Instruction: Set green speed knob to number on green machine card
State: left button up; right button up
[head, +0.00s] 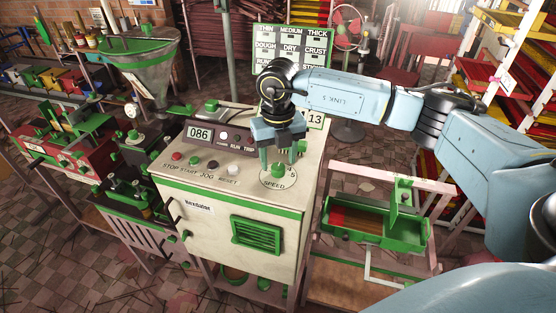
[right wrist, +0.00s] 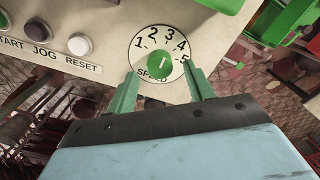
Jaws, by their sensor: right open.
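The green speed knob (right wrist: 160,62) sits on a white round dial (right wrist: 144,58) numbered 1 to 5, and a pale mark on it points up, roughly between 2 and 3. In the head view the dial (head: 277,183) is on the top panel of the cream and green machine (head: 200,185). My right gripper (head: 281,160) is open above the dial. In the right wrist view its green fingers (right wrist: 159,80) are on either side of the knob; contact cannot be told. A green-framed board (head: 292,29) behind carries word cards and a "13", partly hidden by my arm. My left gripper is out of view.
The counter display (head: 200,133) reads 086. A row of buttons lies left of the dial, with the white reset button (head: 232,169) closest. A green tray (head: 370,228) stands at the right on a pink frame. A hopper machine (head: 145,65) stands at the left.

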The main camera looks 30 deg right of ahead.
jog(key=shift+f, duration=1.15)
jog(key=c, duration=1)
